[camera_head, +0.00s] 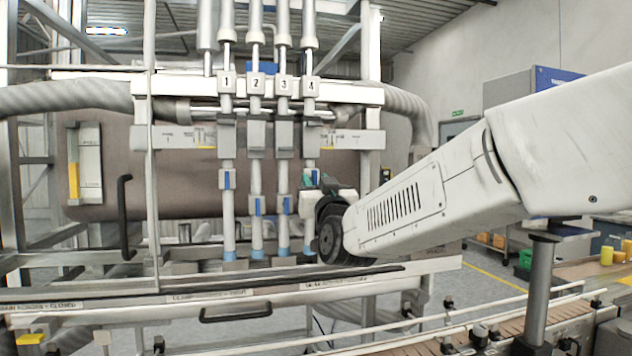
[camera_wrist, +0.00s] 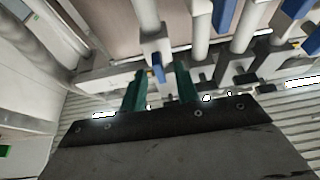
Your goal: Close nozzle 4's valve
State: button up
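Nozzle 4 (camera_head: 309,136) is the rightmost of the numbered nozzles in the head view, its number plate above it. Its valve's small blue handle (camera_head: 314,177) shows just above my gripper, partly hidden by it. My gripper (camera_head: 316,188) is at nozzle 4's tube, reaching in from the right. In the wrist view, my gripper's two green fingers (camera_wrist: 161,84) stand apart. A blue handle (camera_wrist: 158,68) on a white valve block (camera_wrist: 155,44) lies between the fingertips, with gaps visible on both sides. I cannot tell how deep the handle sits between them.
Nozzles 1 (camera_head: 227,136), 2 (camera_head: 256,136) and 3 (camera_head: 283,136) stand close to the left, each with a blue handle. The handles on 2 and 3 sit lower than on 1. A guard rail with a black handle (camera_head: 236,313) and a conveyor (camera_head: 480,335) are in front.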

jog(key=shift+w+a+r, duration=0.15)
jog(key=shift+w+r, duration=0.1)
jog(key=shift+w, duration=0.3)
jog(key=shift+c, duration=0.3)
grip_shut()
